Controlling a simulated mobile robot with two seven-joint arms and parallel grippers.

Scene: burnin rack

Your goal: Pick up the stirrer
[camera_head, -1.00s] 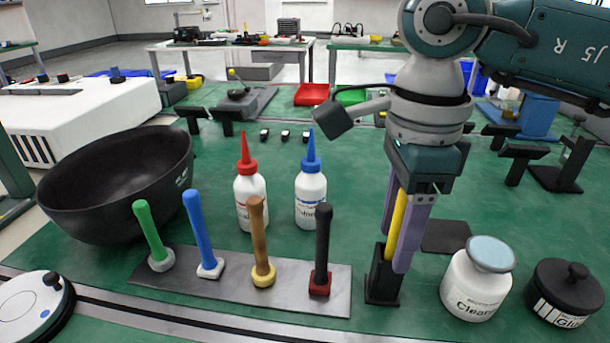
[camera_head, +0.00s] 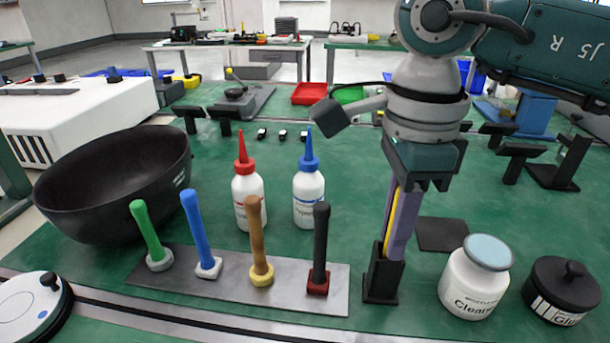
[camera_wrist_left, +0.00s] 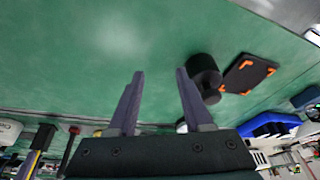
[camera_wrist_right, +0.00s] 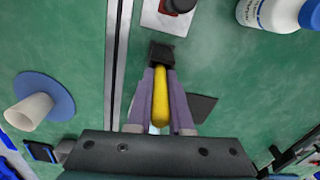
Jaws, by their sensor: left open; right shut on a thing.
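The stirrer, a slim yellow rod (camera_head: 391,216), stands upright in a black square holder (camera_head: 382,281) in the head view. My right gripper (camera_head: 401,230) points down, with its purple fingers shut on the stirrer just above the holder. In the right wrist view the yellow stirrer (camera_wrist_right: 161,100) lies between the two fingers (camera_wrist_right: 161,88), its far end at the black holder (camera_wrist_right: 161,54). The stirrer's lower end is hidden in the holder. My left gripper (camera_wrist_left: 158,88) is open and empty in the left wrist view; it does not show in the head view.
A grey plate (camera_head: 225,283) with several upright coloured pestle-like tools is left of the holder. A white jar (camera_head: 470,285) and a black lidded pot (camera_head: 562,291) are on its right. Two bottles (camera_head: 309,190) and a large black bowl (camera_head: 105,195) stand further left.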

